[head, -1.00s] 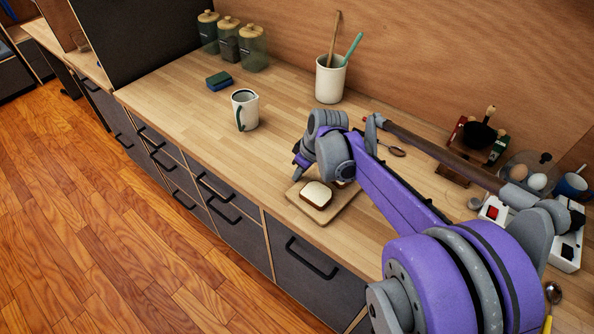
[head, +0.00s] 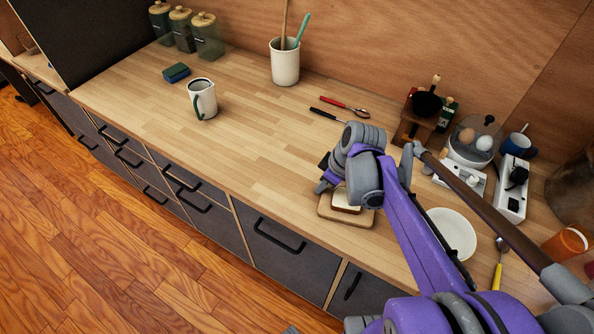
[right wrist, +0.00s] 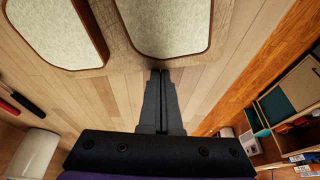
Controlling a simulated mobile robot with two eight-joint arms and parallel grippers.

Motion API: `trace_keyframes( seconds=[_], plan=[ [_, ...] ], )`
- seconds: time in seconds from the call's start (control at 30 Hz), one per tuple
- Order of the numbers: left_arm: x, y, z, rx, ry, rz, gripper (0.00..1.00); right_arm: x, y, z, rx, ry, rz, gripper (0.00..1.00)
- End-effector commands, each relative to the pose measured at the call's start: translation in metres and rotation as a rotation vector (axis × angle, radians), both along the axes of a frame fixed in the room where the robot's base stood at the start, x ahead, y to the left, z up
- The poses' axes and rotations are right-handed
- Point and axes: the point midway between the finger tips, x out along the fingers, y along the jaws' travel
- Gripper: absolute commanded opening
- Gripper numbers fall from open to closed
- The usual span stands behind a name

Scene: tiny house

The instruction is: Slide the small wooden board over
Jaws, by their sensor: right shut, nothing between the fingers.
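The small wooden board (head: 362,219) lies on the counter near its front edge, with bread on it. Two bread slices show on the board in the right wrist view, one at left (right wrist: 55,28) and one at centre (right wrist: 165,22); in the head view my arm partly covers the bread (head: 345,202). My right gripper (head: 321,186) is at the board's left end, low over the counter. In the right wrist view its closed, empty fingertips (right wrist: 160,74) are right by the board's edge (right wrist: 115,55); contact is hard to tell. My left gripper is out of view.
A white plate (head: 451,233) lies right of the board, beyond my arm, with a yellow-handled utensil (head: 498,272) beside it. A mug (head: 203,99), a sponge (head: 176,73) and a utensil crock (head: 285,62) stand further left. The counter left of the board is clear.

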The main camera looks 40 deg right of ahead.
Motion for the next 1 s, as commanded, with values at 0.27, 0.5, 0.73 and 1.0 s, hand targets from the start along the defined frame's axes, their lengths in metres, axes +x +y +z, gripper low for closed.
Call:
trace_keyframes(
  seconds=[0.27,0.5,0.73,1.0],
  plan=[
    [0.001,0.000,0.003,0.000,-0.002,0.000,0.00,-0.041,-0.012,0.000,0.000,-0.001,-0.001,0.00],
    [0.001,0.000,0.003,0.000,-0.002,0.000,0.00,-0.043,-0.012,0.000,0.000,0.000,0.001,0.00],
    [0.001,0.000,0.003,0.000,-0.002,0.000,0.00,-0.041,-0.012,0.000,0.000,0.000,0.001,0.00],
    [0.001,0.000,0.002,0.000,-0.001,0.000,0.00,-0.004,-0.006,0.001,0.000,-0.001,0.004,0.00]
  ],
)
